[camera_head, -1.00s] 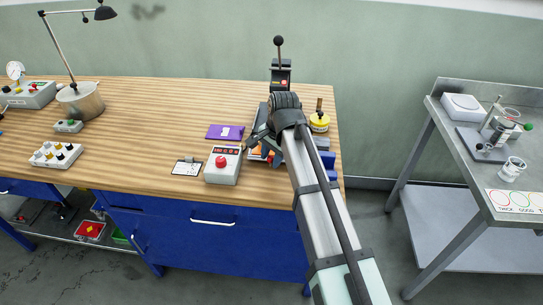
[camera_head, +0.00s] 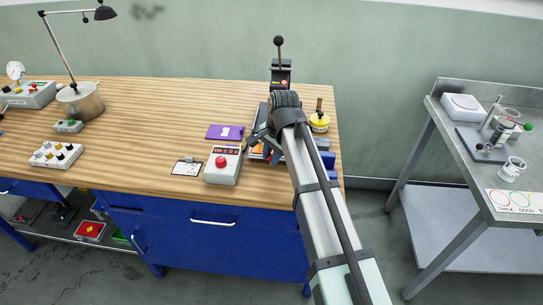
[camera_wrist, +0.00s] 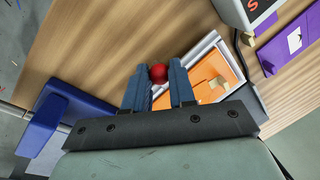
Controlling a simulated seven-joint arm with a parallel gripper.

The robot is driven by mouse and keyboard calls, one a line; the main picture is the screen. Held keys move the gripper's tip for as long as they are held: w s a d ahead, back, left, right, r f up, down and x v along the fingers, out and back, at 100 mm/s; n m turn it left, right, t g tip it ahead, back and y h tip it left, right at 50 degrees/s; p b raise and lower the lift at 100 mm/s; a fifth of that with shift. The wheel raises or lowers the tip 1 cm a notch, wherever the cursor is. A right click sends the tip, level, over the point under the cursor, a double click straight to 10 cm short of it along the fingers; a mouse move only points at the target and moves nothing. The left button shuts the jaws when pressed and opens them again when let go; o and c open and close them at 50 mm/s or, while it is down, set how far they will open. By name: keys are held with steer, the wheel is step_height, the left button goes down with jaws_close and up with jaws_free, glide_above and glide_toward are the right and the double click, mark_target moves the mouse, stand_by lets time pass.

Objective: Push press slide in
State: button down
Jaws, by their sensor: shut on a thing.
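In the wrist view my gripper (camera_wrist: 158,85) is shut on a red ball-shaped knob (camera_wrist: 158,73), which sits between the two blue-grey fingertips. An orange slide plate (camera_wrist: 205,84) in a light grey frame (camera_wrist: 196,52) lies beside the fingers; a small tan block (camera_wrist: 217,82) rests on it. I take this plate to be the press slide. In the head view my arm and wrist hide most of the press; a dark upright with a black ball-topped lever (camera_head: 279,62) rises behind them. How far in the slide sits cannot be told.
A control box with a red button (camera_head: 223,163) stands left of my gripper. A yellow tin (camera_head: 319,121) stands at right. A blue block (camera_wrist: 60,115) is close to my gripper.

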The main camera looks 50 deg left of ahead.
steer(key=w+a, duration=1.1)
steer(key=shift+w+a, duration=0.1)
steer(key=c, duration=1.2)
jaws_free()
steer(key=shift+w+a, duration=0.1)
steer(key=shift+c, duration=0.2)
steer(key=o, duration=0.3)
step_height(320, 180, up, 14)
steer(key=d, duration=0.2)
steer(key=shift+w+d+f, duration=0.15)
steer(key=shift+d+f, duration=0.1)
steer(key=shift+d, duration=0.15)
